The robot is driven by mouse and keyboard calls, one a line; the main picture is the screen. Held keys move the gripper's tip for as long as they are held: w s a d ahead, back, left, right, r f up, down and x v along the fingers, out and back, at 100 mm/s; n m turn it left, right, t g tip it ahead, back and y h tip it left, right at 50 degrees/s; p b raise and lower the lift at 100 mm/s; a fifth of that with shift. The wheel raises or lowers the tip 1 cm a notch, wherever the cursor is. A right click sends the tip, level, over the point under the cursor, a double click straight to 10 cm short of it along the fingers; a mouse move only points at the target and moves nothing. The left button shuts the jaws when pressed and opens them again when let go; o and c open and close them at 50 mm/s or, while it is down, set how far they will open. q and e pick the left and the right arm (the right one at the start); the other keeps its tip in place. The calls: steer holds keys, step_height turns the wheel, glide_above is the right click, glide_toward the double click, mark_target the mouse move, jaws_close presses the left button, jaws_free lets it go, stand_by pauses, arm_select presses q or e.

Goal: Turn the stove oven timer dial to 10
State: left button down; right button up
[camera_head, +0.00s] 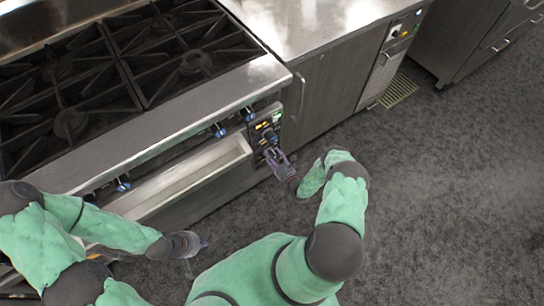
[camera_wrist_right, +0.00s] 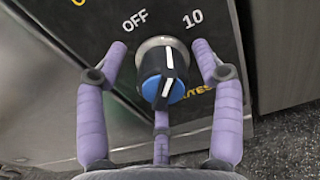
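The timer dial (camera_wrist_right: 163,77) is a round knob with a silver base, a blue face and a black grip bar with a white line. It sits on a black panel (camera_head: 262,131) at the right end of the stove front. The words OFF and 10 are printed above it, and the white line points up between them. My right gripper (camera_wrist_right: 162,75) has its purple fingers spread around the dial, one on each side and one below, with gaps at the sides. In the head view my right gripper (camera_head: 274,157) is at the panel. My left gripper (camera_head: 198,243) hangs low, its fingers unclear.
The stove (camera_head: 216,97) has black burner grates and several blue knobs along its front. An open metal compartment (camera_head: 190,180) lies left of the panel. A wooden cabinet (camera_head: 325,95) stands right of it. The grey floor (camera_head: 440,190) at right is clear.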

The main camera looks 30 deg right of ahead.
steer(key=c, duration=0.9)
steer(key=shift+o, duration=0.2)
